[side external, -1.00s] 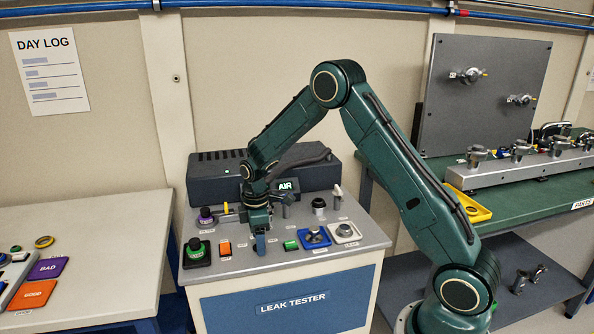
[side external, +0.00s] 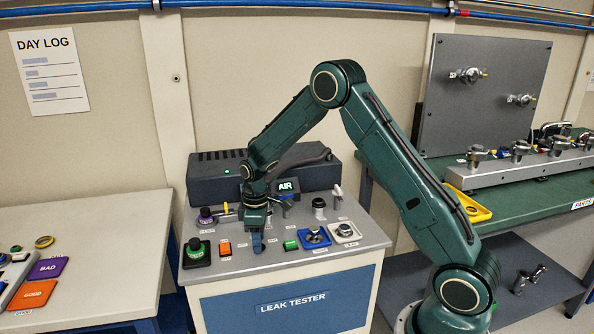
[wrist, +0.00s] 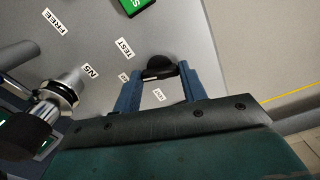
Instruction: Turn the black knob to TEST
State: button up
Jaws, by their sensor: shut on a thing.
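The black knob (wrist: 161,67) is in the wrist view, between the two blue fingers of my gripper (wrist: 158,80), which is shut on it. A TEST label (wrist: 124,48) lies on the panel to the upper left of the knob. Another label (wrist: 158,95) shows between the fingers and is too small to read surely. I cannot tell which label the knob points to. In the side external view my gripper (side external: 257,241) reaches down onto the leak tester panel (side external: 215,267) and hides the knob.
A chrome fitting (wrist: 64,92) is close by in the wrist view. The AIR display (side external: 287,186) is behind.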

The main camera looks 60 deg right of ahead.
jog(key=m, duration=0.4)
jog(key=shift+m, duration=0.3)
jog(key=m, duration=0.4)
dwell(0.3)
jog(key=o, duration=1)
jog(key=shift+r, duration=0.1)
jog(key=shift+r, duration=6.85)
